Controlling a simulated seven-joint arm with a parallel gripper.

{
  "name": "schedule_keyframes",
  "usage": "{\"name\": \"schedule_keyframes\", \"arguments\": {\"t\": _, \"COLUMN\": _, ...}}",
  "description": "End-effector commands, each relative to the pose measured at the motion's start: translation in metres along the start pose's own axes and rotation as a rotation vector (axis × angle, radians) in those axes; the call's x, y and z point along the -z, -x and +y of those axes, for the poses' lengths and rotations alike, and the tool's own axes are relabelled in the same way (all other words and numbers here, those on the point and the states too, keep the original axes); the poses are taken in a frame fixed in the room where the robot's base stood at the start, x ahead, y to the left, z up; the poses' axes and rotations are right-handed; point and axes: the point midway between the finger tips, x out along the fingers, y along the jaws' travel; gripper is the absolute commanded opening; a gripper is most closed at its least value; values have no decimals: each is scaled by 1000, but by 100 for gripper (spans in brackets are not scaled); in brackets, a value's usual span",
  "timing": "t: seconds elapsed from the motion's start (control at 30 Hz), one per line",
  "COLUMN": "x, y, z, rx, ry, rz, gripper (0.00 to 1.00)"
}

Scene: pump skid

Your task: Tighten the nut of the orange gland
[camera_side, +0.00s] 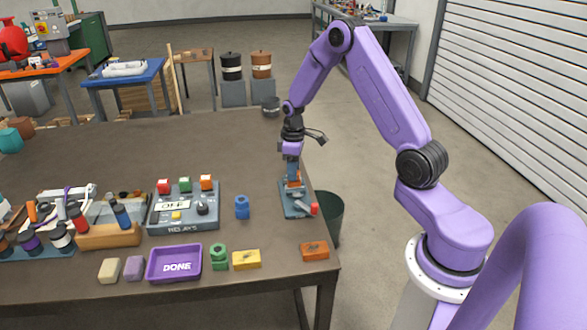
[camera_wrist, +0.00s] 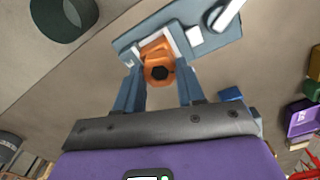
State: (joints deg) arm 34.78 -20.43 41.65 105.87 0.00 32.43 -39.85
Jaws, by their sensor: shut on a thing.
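The orange gland (camera_wrist: 158,52) stands in a grey-blue fixture (camera_wrist: 209,42) in the wrist view. Its round nut (camera_wrist: 159,69) has a dark hole at the centre and faces the camera. My gripper (camera_side: 293,176) points straight down over the fixture near the table's right edge in the side view. Its two blue fingers lie on either side of the nut, shut on it. In the side view the fingers hide most of the gland, and only a little orange (camera_side: 294,182) shows. The fixture has a lever with a red end (camera_side: 314,208).
A blue part (camera_side: 242,207) stands left of the fixture, and a relay panel (camera_side: 184,225) is further left. A purple DONE tray (camera_side: 174,278), a green part (camera_side: 219,257), a yellow block (camera_side: 246,260) and an orange block (camera_side: 314,250) are along the front.

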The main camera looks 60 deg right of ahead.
Motion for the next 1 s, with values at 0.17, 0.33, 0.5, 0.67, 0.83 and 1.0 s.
{"name": "schedule_keyframes", "arguments": {"t": 0.17, "x": 0, "y": 0, "z": -1, "rx": 2, "ry": -169, "rz": -2, "gripper": 8}}
{"name": "schedule_keyframes", "arguments": {"t": 0.33, "x": 0, "y": 0, "z": -1, "rx": 2, "ry": -329, "rz": -3, "gripper": 8}}
{"name": "schedule_keyframes", "arguments": {"t": 0.5, "x": -1, "y": 0, "z": -1, "rx": 2, "ry": -491, "rz": -4, "gripper": 8}}
{"name": "schedule_keyframes", "arguments": {"t": 0.67, "x": -1, "y": 0, "z": -1, "rx": 2, "ry": -643, "rz": -5, "gripper": 8}}
{"name": "schedule_keyframes", "arguments": {"t": 0.83, "x": -1, "y": 0, "z": -1, "rx": 2, "ry": -805, "rz": -5, "gripper": 8}}
{"name": "schedule_keyframes", "arguments": {"t": 1.0, "x": -1, "y": 0, "z": -1, "rx": 2, "ry": -965, "rz": -6, "gripper": 8}}
